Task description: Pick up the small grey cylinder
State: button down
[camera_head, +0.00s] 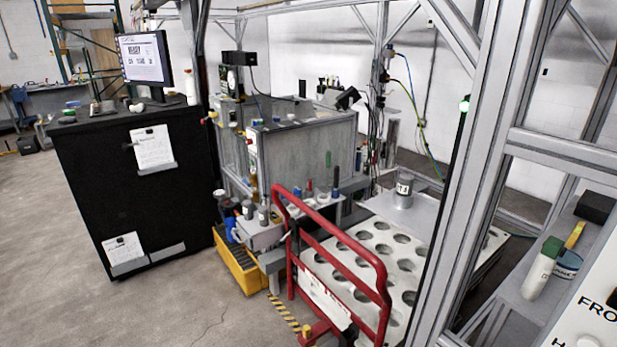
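A small grey cylinder (403,192) with a dark-marked label stands upright on a flat grey plate (420,215) at the right of centre. The plate lies above the white perforated deck. Other small grey, capped cylinders (248,208) stand on a low ledge left of the red rail, so I cannot tell for certain which one the task names. My gripper is not in view.
A red tubular rail (345,240) stands before the white perforated deck (375,270). Thick aluminium posts (490,130) fill the right side. A black cabinet (130,190) and a yellow bin (240,265) stand left. The concrete floor at front left is clear.

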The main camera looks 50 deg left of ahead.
aim_at(405, 184)
jog(key=u, duration=0.9)
jog(key=i+j+z, duration=0.15)
jog(key=i+j, duration=0.25)
jog(key=j, duration=0.15)
